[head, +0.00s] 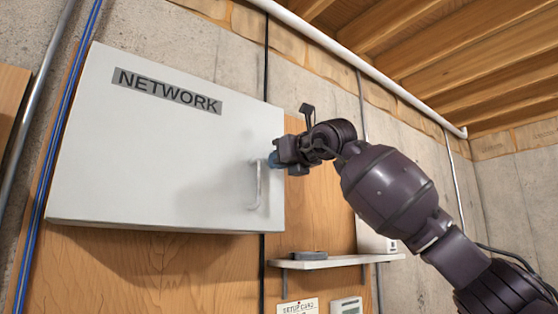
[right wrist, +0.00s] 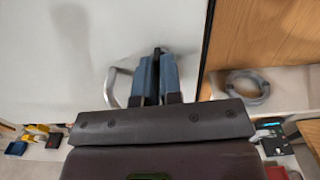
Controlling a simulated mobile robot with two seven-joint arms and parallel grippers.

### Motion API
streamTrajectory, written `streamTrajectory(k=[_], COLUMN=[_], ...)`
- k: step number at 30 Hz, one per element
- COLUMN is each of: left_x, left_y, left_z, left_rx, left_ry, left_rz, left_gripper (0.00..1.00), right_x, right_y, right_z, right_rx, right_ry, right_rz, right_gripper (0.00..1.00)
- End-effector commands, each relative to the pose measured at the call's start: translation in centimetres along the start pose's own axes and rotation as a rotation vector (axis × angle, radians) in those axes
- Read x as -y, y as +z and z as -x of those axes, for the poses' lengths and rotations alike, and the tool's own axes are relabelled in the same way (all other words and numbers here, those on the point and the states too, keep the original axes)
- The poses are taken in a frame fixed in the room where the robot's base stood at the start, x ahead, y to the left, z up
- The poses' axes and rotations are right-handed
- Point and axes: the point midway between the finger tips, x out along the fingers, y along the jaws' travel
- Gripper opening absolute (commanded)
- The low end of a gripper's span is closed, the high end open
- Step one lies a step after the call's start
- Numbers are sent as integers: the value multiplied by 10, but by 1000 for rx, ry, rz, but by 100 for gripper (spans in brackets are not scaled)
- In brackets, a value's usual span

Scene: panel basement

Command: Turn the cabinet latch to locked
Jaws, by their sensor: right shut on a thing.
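The white cabinet (head: 160,150) with a grey NETWORK label hangs on the wood panel, its door closed. It also fills the left of the right wrist view (right wrist: 60,60). A silver handle (head: 257,186) stands on the door's right side; part of it shows left of the fingers in the right wrist view (right wrist: 113,85). My right gripper (head: 274,160) is at the door's right edge, just above and right of the handle. In the right wrist view its blue fingers (right wrist: 157,72) are shut on a thin dark piece, apparently the latch (right wrist: 157,50). Most of the latch is hidden, so its setting cannot be read.
Below and right of the cabinet is a small white shelf (head: 335,262) with a dark flat item (head: 308,256) on it. A setup card (head: 299,307) and a small keypad-like device (head: 347,306) are lower. A grey coil (right wrist: 248,87) shows right of the fingers.

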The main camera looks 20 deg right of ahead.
Motion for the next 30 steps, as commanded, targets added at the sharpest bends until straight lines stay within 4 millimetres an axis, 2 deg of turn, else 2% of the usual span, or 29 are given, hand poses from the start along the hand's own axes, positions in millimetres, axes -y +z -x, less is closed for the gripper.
streamTrajectory(k=[20, 21, 26, 30], left_x=[0, 0, 0, 0], left_y=[5, 5, 3, 2], left_z=[3, 3, 2, 1], left_rx=[10, 10, 6, 3], left_ry=[-2, -2, -1, -1], left_rz=[1, 1, 1, 0], left_gripper=[0, 0, 0, 0], right_x=[0, 0, 0, 0], right_y=[1, 1, 1, 1], right_z=[0, 0, 0, 0], right_rx=[2, 2, 2, 1], right_ry=[0, 0, 0, 0], right_rz=[-68, -68, -67, -66], right_gripper=[0, 8, 32, 32])
